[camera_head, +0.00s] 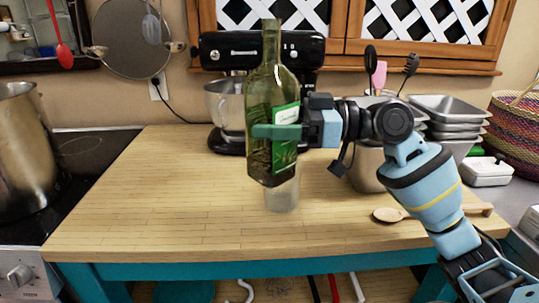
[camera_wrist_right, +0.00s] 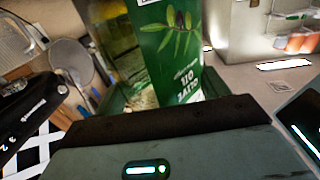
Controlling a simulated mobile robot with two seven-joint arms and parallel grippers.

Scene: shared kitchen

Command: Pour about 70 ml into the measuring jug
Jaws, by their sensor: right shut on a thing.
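A tall green glass bottle (camera_head: 268,88) with a green and white label is nearly upright above the wooden table. My right gripper (camera_head: 277,132) is shut around its body from the right. The bottle's label (camera_wrist_right: 172,50) also shows close up in the right wrist view. A small clear vessel, apparently the measuring jug (camera_head: 282,196), stands on the table at the bottle's lower end. The bottle hides its upper part, and I cannot read any marks or liquid level in it. My left gripper is not in view.
A black stand mixer with a steel bowl (camera_head: 225,102) stands behind the bottle. A utensil pot (camera_head: 368,168) and wooden spoon (camera_head: 388,215) are on the right, near my right arm. A large steel pot (camera_head: 22,150) is at far left. The table's left half (camera_head: 140,195) is clear.

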